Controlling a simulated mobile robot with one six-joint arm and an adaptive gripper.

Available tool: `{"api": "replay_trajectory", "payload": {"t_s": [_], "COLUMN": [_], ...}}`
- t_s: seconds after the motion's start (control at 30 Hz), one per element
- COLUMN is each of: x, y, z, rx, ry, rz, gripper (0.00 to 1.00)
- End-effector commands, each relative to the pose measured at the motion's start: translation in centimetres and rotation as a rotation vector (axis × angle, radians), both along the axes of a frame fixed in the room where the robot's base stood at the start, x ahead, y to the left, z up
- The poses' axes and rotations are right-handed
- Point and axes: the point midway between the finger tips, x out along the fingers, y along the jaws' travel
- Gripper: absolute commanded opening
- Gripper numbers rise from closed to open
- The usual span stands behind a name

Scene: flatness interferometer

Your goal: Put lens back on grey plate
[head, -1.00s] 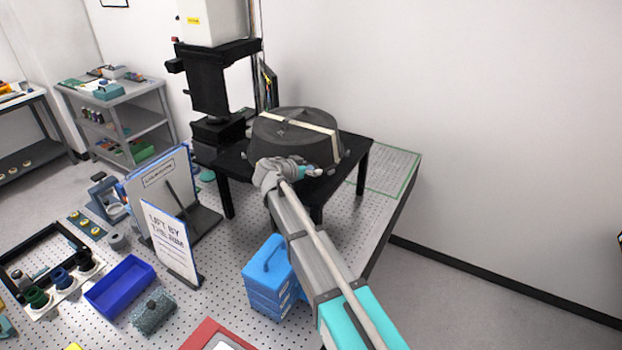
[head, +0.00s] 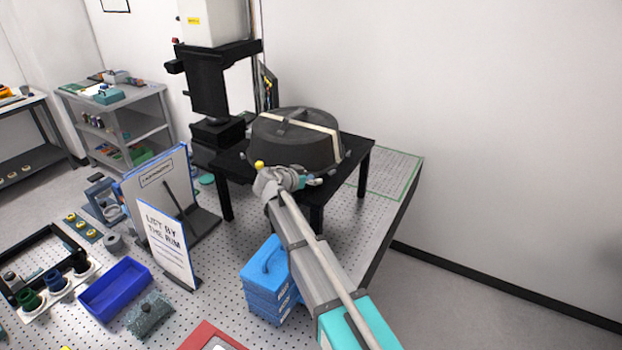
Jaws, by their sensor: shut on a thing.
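My arm reaches up from the bottom right to the front edge of the black stand. My gripper (head: 261,171) is at its far end, small and mostly hidden by my wrist. It is shut on a small yellow piece (head: 259,164), which shows just beyond the wrist in front of the big dark drum. This may be the lens, but it is too small to tell. A grey plate (head: 76,231) with several yellow-topped round pieces (head: 81,226) lies on the perforated table at the far left. I cannot tell if it has an empty place.
The dark drum (head: 268,138) sits on the black stand (head: 352,157). A rim-lifting sign (head: 167,245), a blue bin (head: 117,287) and blue cases (head: 266,275) stand between my arm and the plate. The table's right edge borders open floor.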

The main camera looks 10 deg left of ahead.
Motion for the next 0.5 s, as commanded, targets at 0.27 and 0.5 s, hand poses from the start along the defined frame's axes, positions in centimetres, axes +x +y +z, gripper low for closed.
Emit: {"api": "replay_trajectory", "payload": {"t_s": [0.27,0.5], "x": [0.02,0.03], "y": [-0.05,-0.08], "z": [-0.24,-0.24], "rx": [0.0,0.0], "ry": [0.0,0.0], "rz": [-0.001,-0.001], "gripper": [1.0,1.0]}}
